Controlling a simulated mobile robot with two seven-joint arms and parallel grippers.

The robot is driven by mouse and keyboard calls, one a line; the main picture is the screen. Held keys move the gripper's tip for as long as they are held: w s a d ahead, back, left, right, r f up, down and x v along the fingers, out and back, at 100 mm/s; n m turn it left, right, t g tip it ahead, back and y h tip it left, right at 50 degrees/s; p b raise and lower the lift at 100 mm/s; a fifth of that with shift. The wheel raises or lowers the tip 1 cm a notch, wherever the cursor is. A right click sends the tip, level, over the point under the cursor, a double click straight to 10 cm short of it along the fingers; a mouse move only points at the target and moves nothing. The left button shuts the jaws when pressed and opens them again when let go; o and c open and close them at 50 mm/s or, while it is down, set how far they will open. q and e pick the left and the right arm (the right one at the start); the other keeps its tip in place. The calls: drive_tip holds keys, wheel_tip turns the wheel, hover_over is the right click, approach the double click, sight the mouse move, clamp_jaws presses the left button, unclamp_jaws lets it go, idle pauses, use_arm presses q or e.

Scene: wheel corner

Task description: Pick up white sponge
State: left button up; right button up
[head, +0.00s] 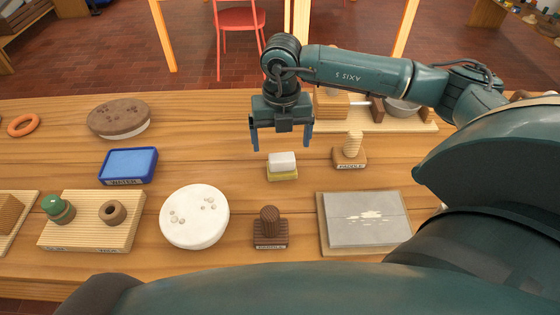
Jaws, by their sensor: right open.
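The white sponge (282,160) is a small white block with a yellow lower part. It lies on the wooden table near the middle of the head view. My right gripper (282,145) is above and slightly behind it in the picture, with its two blue fingers spread and pointing down. The fingers are apart from the sponge and nothing is between them. My left gripper is not in view.
A stamp-like wooden block (349,150) stands right of the sponge and another (270,228) in front. A white round disc (194,216), a blue tray (128,165) and a grey slab (366,219) lie around. Bare table surrounds the sponge.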

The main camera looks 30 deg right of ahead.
sight(282, 155)
wheel_tip(282, 155, down, 8)
drive_tip(key=shift+f+p, duration=0.1)
drive_tip(key=shift+p, duration=0.5)
drive_tip(key=c, duration=1.1)
